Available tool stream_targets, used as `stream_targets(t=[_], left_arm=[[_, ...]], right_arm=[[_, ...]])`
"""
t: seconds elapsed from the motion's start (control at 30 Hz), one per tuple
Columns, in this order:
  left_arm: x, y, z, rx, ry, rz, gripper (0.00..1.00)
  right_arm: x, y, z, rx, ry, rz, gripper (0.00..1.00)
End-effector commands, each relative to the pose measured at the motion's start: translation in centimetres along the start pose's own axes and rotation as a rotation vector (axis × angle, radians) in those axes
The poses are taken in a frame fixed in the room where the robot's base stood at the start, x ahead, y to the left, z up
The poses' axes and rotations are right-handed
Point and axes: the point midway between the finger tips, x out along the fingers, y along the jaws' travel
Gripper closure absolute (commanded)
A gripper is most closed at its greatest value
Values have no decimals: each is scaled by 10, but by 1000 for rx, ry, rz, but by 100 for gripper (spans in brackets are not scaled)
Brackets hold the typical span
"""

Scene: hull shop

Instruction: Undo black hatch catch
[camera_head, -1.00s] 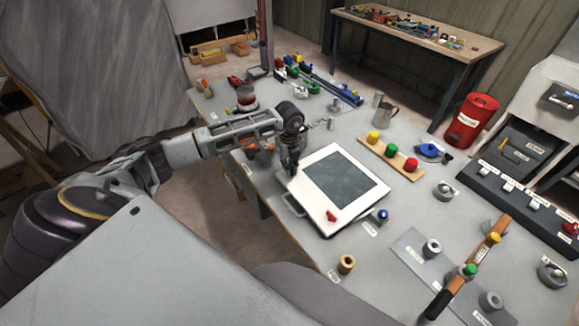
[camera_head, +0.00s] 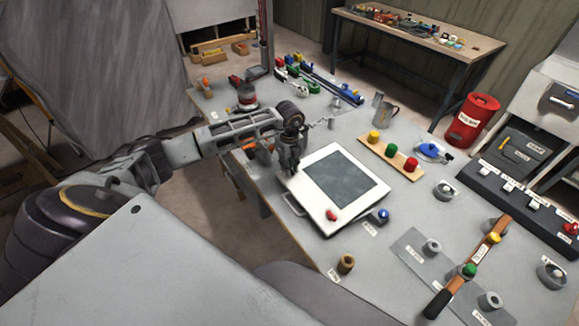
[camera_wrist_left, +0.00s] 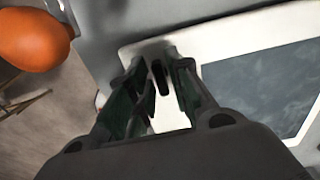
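The hatch (camera_head: 317,207) is a white-framed panel with a dark grey window, lying on the grey bench. Its white frame also fills the upper right of the left wrist view (camera_wrist_left: 225,35). The black catch (camera_wrist_left: 159,82) is a small dark bar on the frame's near left corner, between my fingers in the left wrist view. In the head view my gripper hides it. My left gripper (camera_head: 292,171) points down at that corner. Its fingers (camera_wrist_left: 153,65) stand apart on either side of the catch, with light gaps visible. A red catch (camera_head: 332,215) sits on the hatch's front edge. My right gripper is not in view.
An orange rounded thing (camera_wrist_left: 33,40) is left of my fingers in the wrist view. A wooden strip with coloured knobs (camera_head: 373,149) lies beyond the hatch, and a metal jug (camera_head: 388,115) stands behind it. A brass-coloured ring (camera_head: 346,264) is near the bench's front edge.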

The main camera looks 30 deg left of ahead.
Motion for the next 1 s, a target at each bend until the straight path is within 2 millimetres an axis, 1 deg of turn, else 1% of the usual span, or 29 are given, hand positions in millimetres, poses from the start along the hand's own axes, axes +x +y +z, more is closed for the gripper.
stream_targets(t=[0.37,0.57,0.77,1.0], left_arm=[[0,0,-1,2,1,2,68],[-6,0,0,2,1,1,68],[-26,0,0,3,0,0,68],[-61,0,0,1,0,-1,68]], right_arm=[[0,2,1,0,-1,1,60],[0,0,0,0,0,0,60],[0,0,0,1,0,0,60],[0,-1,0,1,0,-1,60]])
